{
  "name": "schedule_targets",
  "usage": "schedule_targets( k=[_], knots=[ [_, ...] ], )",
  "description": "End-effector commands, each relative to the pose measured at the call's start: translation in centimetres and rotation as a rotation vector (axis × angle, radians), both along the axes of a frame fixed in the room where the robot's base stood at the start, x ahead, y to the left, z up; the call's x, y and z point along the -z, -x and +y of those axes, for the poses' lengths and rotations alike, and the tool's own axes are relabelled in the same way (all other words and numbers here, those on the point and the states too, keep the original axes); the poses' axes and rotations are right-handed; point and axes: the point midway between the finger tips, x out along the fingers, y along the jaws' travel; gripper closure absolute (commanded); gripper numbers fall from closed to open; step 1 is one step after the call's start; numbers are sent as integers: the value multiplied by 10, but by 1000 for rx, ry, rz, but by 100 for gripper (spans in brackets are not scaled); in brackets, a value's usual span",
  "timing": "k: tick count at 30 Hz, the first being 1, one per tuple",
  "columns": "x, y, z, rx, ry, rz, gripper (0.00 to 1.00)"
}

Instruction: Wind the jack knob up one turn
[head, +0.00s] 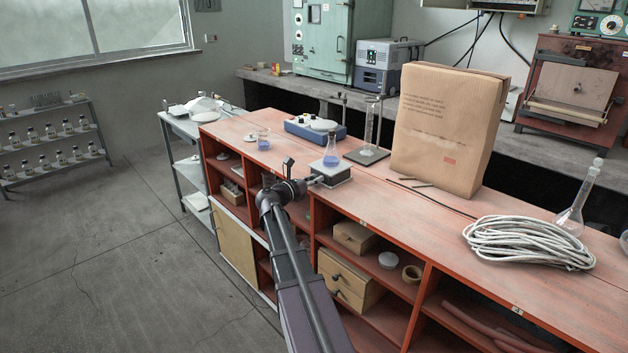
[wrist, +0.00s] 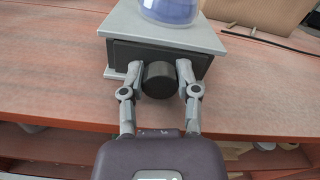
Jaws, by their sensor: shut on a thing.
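The lab jack (head: 331,176) stands near the front edge of the red bench, with a light grey top plate and a dark body. It also shows in the wrist view (wrist: 165,45). Its black round jack knob (wrist: 158,80) faces me. My gripper (wrist: 158,82) has one finger on each side of the knob and is shut on it. In the head view my gripper (head: 311,181) reaches the jack's front, and the knob is hidden there. A flask with blue liquid (head: 331,152) stands upright on the jack's top plate.
A stand with a glass cylinder (head: 367,154) and a large paper bag (head: 448,130) are to the right. Coiled rope (head: 525,243) lies farther right. Open shelves are below.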

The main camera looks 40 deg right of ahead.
Motion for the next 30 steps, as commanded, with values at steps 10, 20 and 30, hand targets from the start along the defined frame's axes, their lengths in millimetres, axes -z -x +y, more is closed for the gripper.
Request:
schedule_targets(
  k=[10, 20, 30],
  knots=[
    [0, 1, -1, 1, -18, -251, 100],
    [0, 1, -1, 0, -36, -487, 100],
    [0, 0, -1, -1, -44, -584, 100]
  ],
)
